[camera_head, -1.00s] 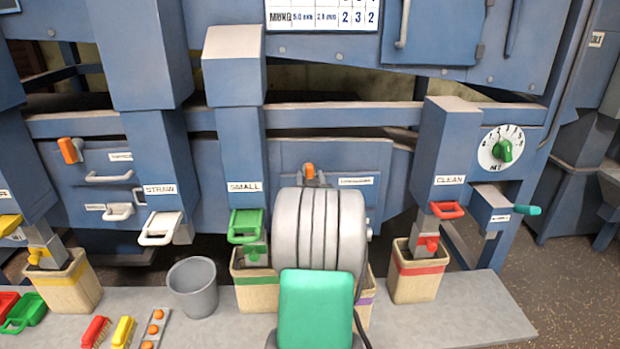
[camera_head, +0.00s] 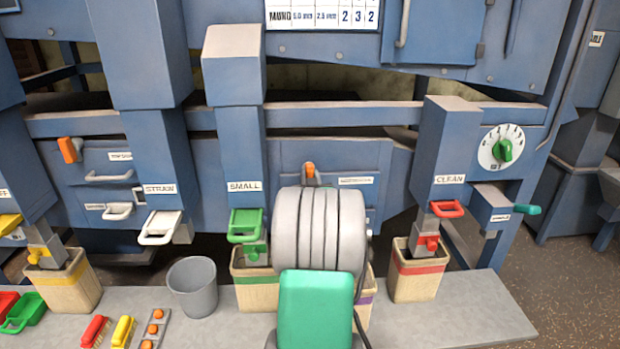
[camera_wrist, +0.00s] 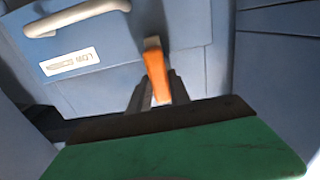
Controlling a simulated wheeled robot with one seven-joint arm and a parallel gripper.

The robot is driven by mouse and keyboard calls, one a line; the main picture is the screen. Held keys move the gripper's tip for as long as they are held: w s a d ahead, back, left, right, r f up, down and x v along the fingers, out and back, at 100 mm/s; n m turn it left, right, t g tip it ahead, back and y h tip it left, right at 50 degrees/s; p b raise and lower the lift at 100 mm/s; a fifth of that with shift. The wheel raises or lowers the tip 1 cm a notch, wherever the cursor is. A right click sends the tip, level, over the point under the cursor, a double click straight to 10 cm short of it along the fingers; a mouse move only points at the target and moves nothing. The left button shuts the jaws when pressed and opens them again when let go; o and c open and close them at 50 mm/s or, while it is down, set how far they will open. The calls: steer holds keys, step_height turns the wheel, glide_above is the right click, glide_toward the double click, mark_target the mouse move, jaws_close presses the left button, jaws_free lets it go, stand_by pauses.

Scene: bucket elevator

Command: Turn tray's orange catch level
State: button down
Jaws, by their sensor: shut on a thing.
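The orange catch (camera_wrist: 154,62) stands about upright, slightly tilted in the wrist view, at the edge of a blue tray front (camera_wrist: 105,75) with a pale handle and a white label. My gripper (camera_wrist: 158,88) is shut on the catch, with one dark finger on each side of its lower part. In the head view the top of this catch (camera_head: 309,170) shows just above my arm. My arm hides my gripper and part of the tray front (camera_head: 345,155) there.
Another orange catch (camera_head: 70,150) sits at the upper left tray. A green handle (camera_head: 246,225) and a white handle (camera_head: 160,228) stick out left of my arm, a red one (camera_head: 447,208) right. A grey bucket (camera_head: 194,287) and sacks stand on the ledge below.

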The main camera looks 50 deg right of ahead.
steer(key=shift+f+b, duration=0.15)
steer(key=shift+b, duration=0.4)
steer(key=shift+w+a+f+n+b, duration=0.1)
steer(key=shift+n+b, duration=2.85)
steer(key=shift+b, duration=0.45)
steer(key=shift+w+a+f+n+b, duration=0.1)
steer(key=shift+f+n+b, duration=0.05)
steer(key=shift+n+b, duration=3.1)
steer(key=shift+w+a+f+n+b, duration=0.1)
steer(key=shift+n+b, duration=2.6)
steer(key=shift+b, duration=0.9)
steer(key=c, duration=1.2)
jaws_free()
steer(key=shift+r, duration=0.1)
